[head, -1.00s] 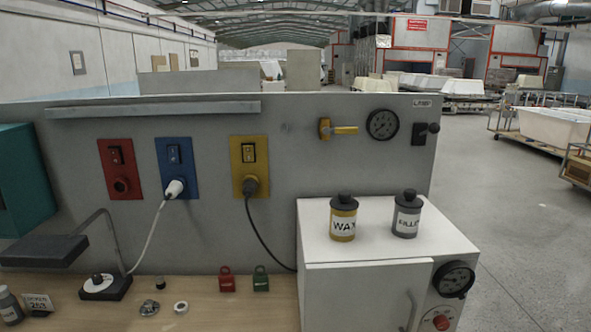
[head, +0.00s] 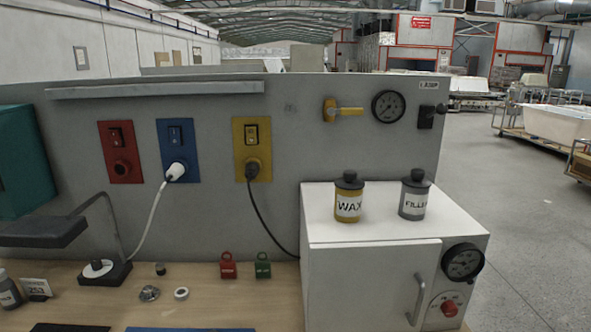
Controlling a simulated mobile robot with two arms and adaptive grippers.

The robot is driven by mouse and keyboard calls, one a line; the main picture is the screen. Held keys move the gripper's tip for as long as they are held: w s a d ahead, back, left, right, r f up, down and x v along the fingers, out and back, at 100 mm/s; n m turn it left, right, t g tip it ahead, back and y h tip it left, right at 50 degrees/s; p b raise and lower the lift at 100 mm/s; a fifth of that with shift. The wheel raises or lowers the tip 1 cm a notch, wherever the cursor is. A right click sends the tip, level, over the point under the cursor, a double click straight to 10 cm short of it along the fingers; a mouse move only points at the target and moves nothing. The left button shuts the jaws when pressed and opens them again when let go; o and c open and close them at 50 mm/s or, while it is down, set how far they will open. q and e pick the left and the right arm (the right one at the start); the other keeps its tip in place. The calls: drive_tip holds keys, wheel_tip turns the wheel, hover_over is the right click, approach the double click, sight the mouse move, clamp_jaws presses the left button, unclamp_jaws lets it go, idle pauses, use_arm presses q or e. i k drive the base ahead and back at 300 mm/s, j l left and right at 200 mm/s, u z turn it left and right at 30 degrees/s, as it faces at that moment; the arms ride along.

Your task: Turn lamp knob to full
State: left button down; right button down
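The lamp has a dark flat head (head: 42,233) on a bent arm and a black base at the left of the bench. Its knob (head: 98,267) is a white dial with a dark centre on top of that base. The dial's exact setting is too small to read. A white cord runs from the base area up to a white plug (head: 175,171) in the blue socket plate (head: 177,140). Neither of my grippers shows in the head view.
A white cabinet (head: 370,262) with a gauge and handle stands at the right, bearing the WAX jar (head: 348,200) and a grey FILLER jar (head: 414,198). Red (head: 228,268) and green (head: 262,268) padlocks, a bottle (head: 9,291) and small round parts sit on the bench.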

sight(97, 265)
drive_tip(key=u, duration=1.25)
drive_tip(key=i+j, duration=0.1)
